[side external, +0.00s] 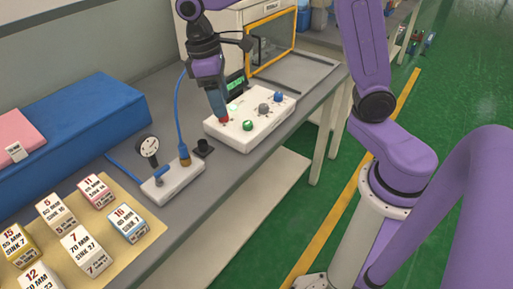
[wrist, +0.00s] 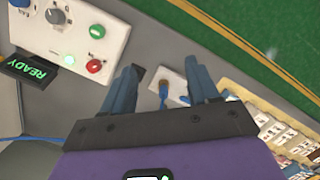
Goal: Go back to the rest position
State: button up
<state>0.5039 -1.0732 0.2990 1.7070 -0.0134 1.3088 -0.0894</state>
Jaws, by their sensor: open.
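My gripper (side external: 220,112) hangs over the left end of the white control box (side external: 240,141) in the side view. In the wrist view its two blue fingers (wrist: 163,78) stand apart with nothing held between them. The control box also shows at upper left there, with a green button (wrist: 97,31), a red button (wrist: 95,66), a grey knob (wrist: 55,16) and a lit white lamp (wrist: 68,60). The fingers are clear of the red button in the wrist view. In the side view, the fingertips overlap the red spot, so I cannot tell their height above it.
A white gauge fixture (side external: 172,186) with a blue hose stands left of the box. Several labelled blocks (side external: 84,247) lie on a tan board. A blue block with a pink pad (side external: 17,136) lies against the wall. A green READY display (wrist: 31,70) sits beside the box.

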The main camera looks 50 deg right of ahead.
jog(key=s+d+f+n+t, duration=0.1)
jog(key=s+d+n, duration=0.1)
jog(key=s, duration=0.9)
jog(key=s+d+f+n+y, duration=0.1)
jog(key=s+d+f+n, duration=0.1)
jog(key=s, duration=1)
jog(key=shift+s+d+f+n+t+y, duration=0.3)
jog(key=shift+d+n+t, duration=0.15)
jog(key=shift+d, duration=0.5)
jog(key=shift+w+r, duration=0.1)
